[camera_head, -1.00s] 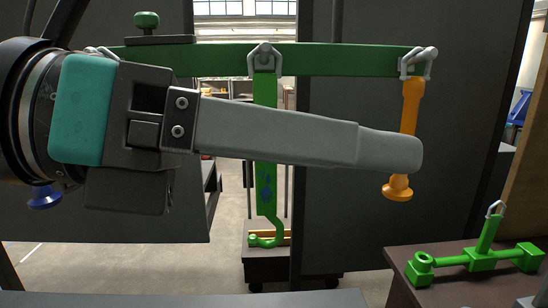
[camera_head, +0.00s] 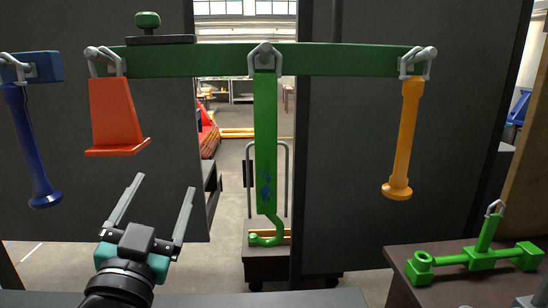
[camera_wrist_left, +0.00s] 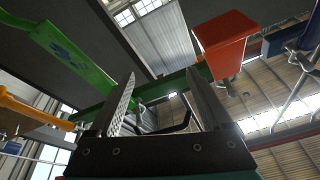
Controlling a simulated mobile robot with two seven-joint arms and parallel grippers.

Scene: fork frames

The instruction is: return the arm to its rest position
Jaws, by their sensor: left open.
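My left gripper (camera_head: 155,192) is low in the left part of the head view, with its two grey fingers spread apart and nothing between them. It points up, below a hanging orange-red piece (camera_head: 117,115) and apart from it. In the left wrist view the two fingers (camera_wrist_left: 165,105) also stand apart and empty, with the red piece (camera_wrist_left: 224,42) beyond them to the right. The right gripper does not show in either view.
A green frame (camera_head: 190,61) carries the red piece, a green bar (camera_head: 265,150) and an orange piece (camera_head: 403,140). A blue piece (camera_head: 32,140) hangs at the left. A dark table (camera_head: 405,290) at right holds a green part (camera_head: 478,258). The floor shows behind.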

